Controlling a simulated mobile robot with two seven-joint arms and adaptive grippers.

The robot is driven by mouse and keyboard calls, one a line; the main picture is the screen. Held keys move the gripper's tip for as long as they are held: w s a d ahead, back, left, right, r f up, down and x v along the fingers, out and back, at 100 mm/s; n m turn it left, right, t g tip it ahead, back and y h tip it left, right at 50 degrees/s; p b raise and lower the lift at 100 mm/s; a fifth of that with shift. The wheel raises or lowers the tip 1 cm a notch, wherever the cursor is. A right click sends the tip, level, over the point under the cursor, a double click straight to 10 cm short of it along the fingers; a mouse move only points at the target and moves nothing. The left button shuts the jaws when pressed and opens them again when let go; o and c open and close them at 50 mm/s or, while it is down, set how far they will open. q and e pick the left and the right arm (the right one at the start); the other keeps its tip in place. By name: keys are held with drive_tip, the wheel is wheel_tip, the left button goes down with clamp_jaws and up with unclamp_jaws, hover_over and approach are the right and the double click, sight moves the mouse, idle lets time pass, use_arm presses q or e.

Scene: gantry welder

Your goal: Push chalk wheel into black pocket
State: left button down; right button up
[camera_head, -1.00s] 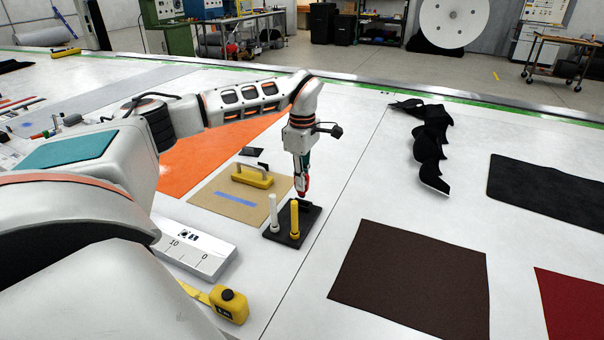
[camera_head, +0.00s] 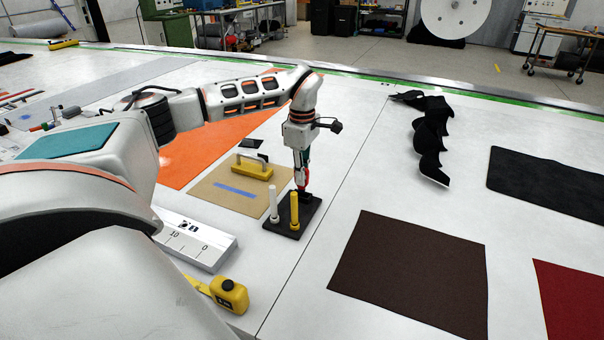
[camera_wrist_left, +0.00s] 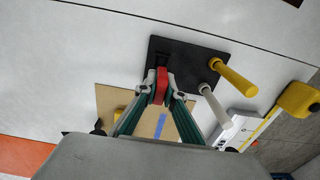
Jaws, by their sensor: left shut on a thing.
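My left gripper (camera_head: 302,187) is shut on a red piece, the chalk wheel (camera_wrist_left: 162,85), which shows between the fingertips in the left wrist view. The gripper points down at the far side of a black holder plate (camera_head: 275,230). The plate also shows in the left wrist view (camera_wrist_left: 198,62). The black pocket (camera_head: 306,197) is a small raised dark part at the plate's far edge, right by the red piece. The fingers partly hide it, and I cannot tell how deep the piece sits. A white stick (camera_head: 273,203) and a yellow stick (camera_head: 294,211) stand upright on the plate. My right gripper is not in view.
A white ruler block (camera_head: 205,245) and a yellow tape measure (camera_head: 229,295) lie nearer. A brown sheet (camera_head: 408,275) lies right; white table between is clear.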

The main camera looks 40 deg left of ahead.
sight(302, 192)
use_arm(q)
drive_tip(key=shift+f, duration=1.85)
drive_tip(key=c, duration=2)
unclamp_jaws()
drive_tip(key=shift+c, duration=0.2)
drive_tip(key=shift+r, duration=0.1)
wheel_tip(302, 192, up, 12)
drive_tip(key=shift+f, duration=0.1)
